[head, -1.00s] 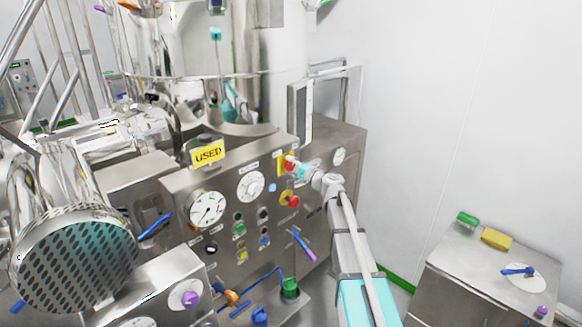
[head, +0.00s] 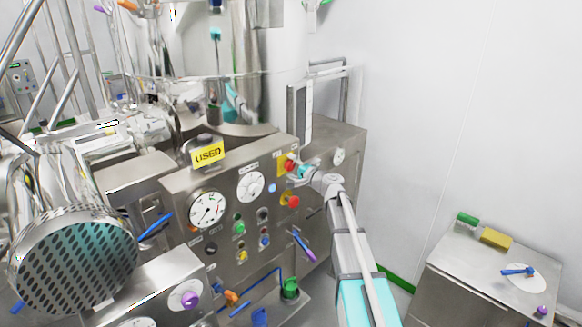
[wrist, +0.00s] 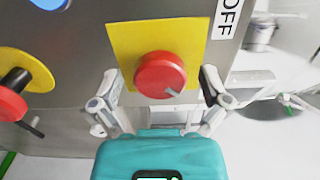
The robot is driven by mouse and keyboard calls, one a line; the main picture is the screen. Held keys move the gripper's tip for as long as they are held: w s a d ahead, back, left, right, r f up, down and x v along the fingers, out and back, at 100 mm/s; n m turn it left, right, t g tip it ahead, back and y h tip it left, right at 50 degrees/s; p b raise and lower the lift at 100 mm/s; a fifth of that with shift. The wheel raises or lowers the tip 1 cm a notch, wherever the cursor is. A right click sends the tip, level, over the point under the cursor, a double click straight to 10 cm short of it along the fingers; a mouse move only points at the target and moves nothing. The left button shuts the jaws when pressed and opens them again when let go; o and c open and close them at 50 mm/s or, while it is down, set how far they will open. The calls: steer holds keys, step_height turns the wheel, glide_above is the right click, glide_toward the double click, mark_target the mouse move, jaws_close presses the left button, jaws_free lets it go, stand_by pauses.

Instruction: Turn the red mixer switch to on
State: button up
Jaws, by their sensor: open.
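The red mixer switch (wrist: 160,75) is a round red knob on a square yellow plate (wrist: 125,38) on the steel panel. A pale mark shows near its lower right edge, and a label reading OFF (wrist: 227,18) is beside the plate. In the head view the switch (head: 289,161) is at the panel's upper right, partly hidden by my gripper (head: 297,169). In the wrist view my gripper (wrist: 160,84) is open, with one finger on each side of the red knob. I cannot tell whether the fingers touch it.
A second red knob on yellow (head: 291,201) sits just below, close to my gripper. Gauges (head: 207,210), small buttons and a yellow USED sign (head: 208,154) are to the left. A steel cabinet (head: 470,265) stands at the right.

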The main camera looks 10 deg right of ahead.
steer(key=v, duration=1.2)
steer(key=shift+w, duration=0.1)
stand_by(0.4)
steer(key=s+a+f+n+g+h+b, duration=0.1)
steer(key=s+a+f+n+g+b, duration=0.35)
steer(key=f, duration=0.45)
steer(key=s+a+f+n+g+h+b, duration=0.1)
steer(key=s+a+f+n+g, duration=0.2)
steer(key=s+a+f+g, duration=0.35)
steer(key=s+d+f+n+g+h+b, duration=0.3)
steer(key=s+f+h, duration=0.5)
steer(key=s+f, duration=0.4)
steer(key=s+n+g+b, duration=0.1)
steer(key=s, duration=0.3)
steer(key=shift+d+f, duration=0.2)
steer(key=shift+f, duration=0.1)
